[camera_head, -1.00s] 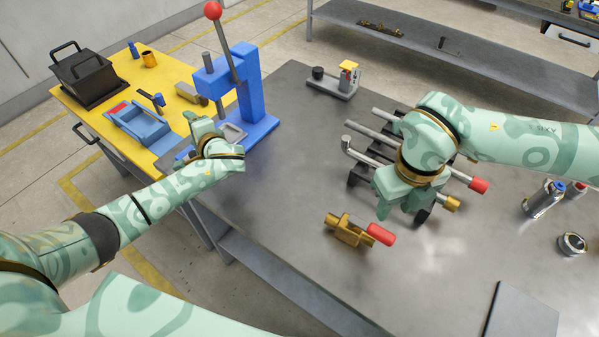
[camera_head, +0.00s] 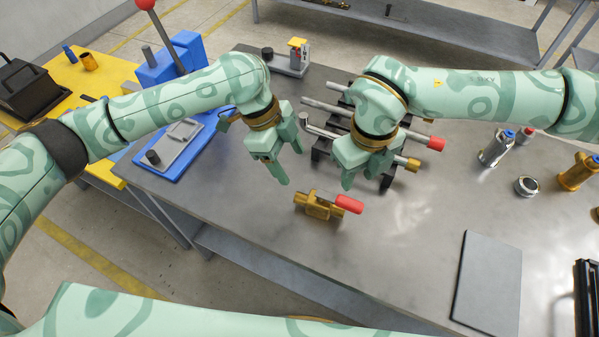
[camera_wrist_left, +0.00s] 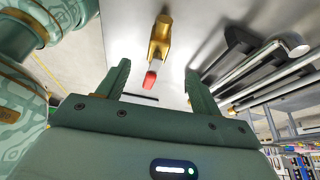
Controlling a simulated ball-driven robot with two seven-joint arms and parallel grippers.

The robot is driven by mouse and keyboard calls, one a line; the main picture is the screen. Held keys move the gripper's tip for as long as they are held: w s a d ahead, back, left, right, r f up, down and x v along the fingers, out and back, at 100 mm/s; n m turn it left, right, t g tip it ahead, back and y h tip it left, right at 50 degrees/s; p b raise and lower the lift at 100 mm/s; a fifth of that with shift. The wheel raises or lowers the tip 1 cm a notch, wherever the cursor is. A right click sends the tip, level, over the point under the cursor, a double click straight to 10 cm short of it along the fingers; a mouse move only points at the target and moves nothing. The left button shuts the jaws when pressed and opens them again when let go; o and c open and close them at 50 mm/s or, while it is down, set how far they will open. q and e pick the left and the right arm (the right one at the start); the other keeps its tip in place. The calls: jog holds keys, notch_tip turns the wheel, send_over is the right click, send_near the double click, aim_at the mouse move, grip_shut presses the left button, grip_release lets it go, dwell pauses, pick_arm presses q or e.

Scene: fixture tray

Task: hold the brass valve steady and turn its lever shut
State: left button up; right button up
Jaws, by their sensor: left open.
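The brass valve (camera_head: 316,207) lies on the grey metal table, with its red lever (camera_head: 349,203) pointing right. My left gripper (camera_head: 289,167) is open and empty, above the table just behind and left of the valve. In the left wrist view, the brass body (camera_wrist_left: 160,40) shows beyond the open fingers (camera_wrist_left: 159,85), and the red lever (camera_wrist_left: 150,80) appears between them, apart from both. My right gripper (camera_head: 358,178) points down behind and right of the valve, above the red lever's far side, not touching it. Its finger gap is unclear.
A black rack with several metal rods (camera_head: 330,130) stands close behind, partly hidden by my right gripper. A blue press (camera_head: 170,65) and tray are at left. A dark grey plate (camera_head: 487,285) lies at front right. Table around the valve's front is clear.

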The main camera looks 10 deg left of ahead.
aim_at(310, 195)
pick_arm(q)
jog(key=x, duration=1.5)
jog(key=shift+d+f, duration=0.1)
jog(key=shift+f, duration=0.2)
jog(key=shift+c, duration=0.3)
grip_shut()
